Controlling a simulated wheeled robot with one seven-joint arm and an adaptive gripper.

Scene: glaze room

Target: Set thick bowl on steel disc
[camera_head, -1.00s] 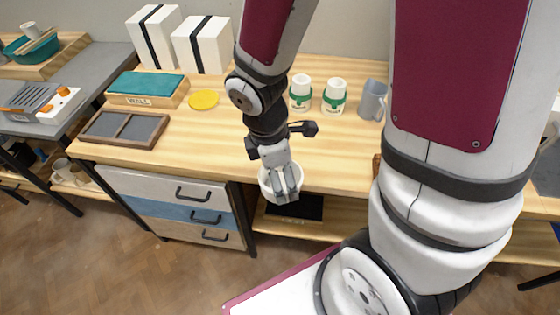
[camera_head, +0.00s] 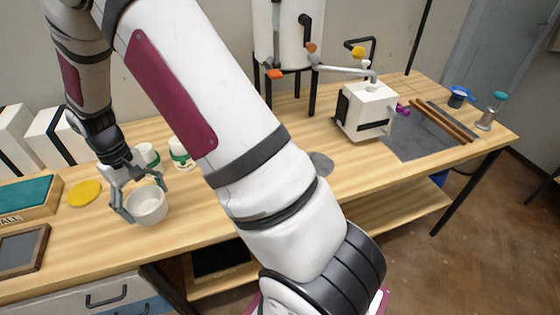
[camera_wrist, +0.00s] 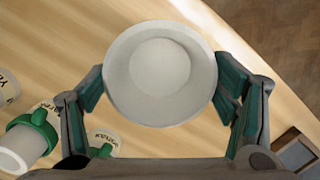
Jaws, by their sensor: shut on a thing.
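The thick bowl (camera_head: 147,206) is white, round and upright, with its mouth up. My gripper (camera_head: 143,200) is shut on it, with one finger on either side. In the wrist view the bowl (camera_wrist: 160,75) sits between the green-padded fingers (camera_wrist: 160,92) and looks empty. It shows over the front left part of the wooden table; I cannot tell its height above the top. A flat grey disc (camera_head: 321,163), likely the steel disc, lies on the table to the right of the bowl. My arm passes in front of its left side and hides part of it.
Green-banded jars (camera_head: 180,153) stand behind the bowl. A yellow disc (camera_head: 85,193) lies left of it. Right of the grey disc stand a white crank machine (camera_head: 367,110) and a dark mat (camera_head: 420,138) with rods. A white tank (camera_head: 284,35) stands behind. Bare tabletop surrounds the disc.

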